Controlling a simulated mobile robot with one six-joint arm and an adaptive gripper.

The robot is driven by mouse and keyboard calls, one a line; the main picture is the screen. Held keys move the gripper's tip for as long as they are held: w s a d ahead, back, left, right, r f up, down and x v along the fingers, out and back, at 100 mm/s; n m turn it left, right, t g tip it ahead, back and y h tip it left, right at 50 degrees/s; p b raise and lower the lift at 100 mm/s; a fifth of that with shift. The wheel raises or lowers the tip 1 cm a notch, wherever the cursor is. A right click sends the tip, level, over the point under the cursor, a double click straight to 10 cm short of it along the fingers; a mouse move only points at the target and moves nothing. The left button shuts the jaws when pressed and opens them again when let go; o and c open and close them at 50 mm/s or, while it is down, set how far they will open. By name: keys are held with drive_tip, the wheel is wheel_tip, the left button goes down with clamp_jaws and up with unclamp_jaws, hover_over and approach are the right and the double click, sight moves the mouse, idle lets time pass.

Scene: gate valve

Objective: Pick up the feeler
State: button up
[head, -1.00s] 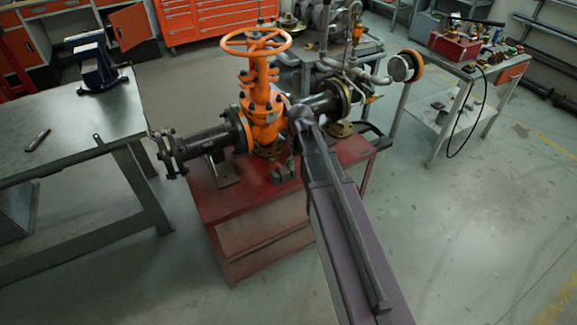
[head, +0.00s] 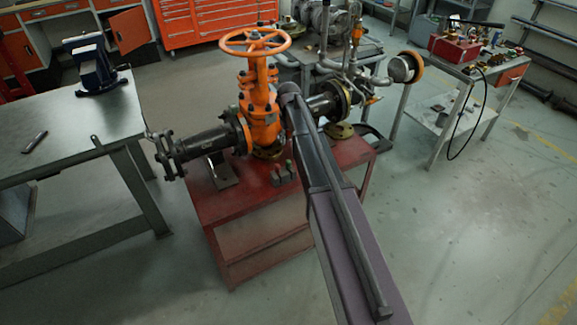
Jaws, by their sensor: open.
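A small dark, flat, elongated object (head: 34,143), which looks like the feeler, lies on the left workbench (head: 85,135) near its left side. It is too small to make out in detail. My arm (head: 340,220) reaches up from the bottom of the head view toward the orange valve, far to the right of this object. The arm's visible end is beside the valve body. My gripper cannot be seen.
The orange gate valve (head: 262,100) with black pipes stands on a red cart (head: 250,200). Small grey blocks (head: 283,174) lie on the cart. A blue vise (head: 92,65) sits at the bench's back. A side table (head: 480,75) stands at right. Floor at right is clear.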

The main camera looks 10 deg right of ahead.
sight(288, 160)
drive_tip(key=shift+f+b, duration=4.25)
drive_tip(key=shift+f, duration=0.05)
drive_tip(key=shift+f, duration=0.1)
drive_tip(key=shift+w+a+f+b, duration=0.1)
drive_tip(key=shift+f+b, duration=1.15)
drive_tip(key=shift+b, duration=0.05)
drive_tip(key=shift+w+f+b, duration=0.1)
drive_tip(key=shift+f+b, duration=1.15)
drive_tip(key=shift+b, duration=0.05)
clamp_jaws()
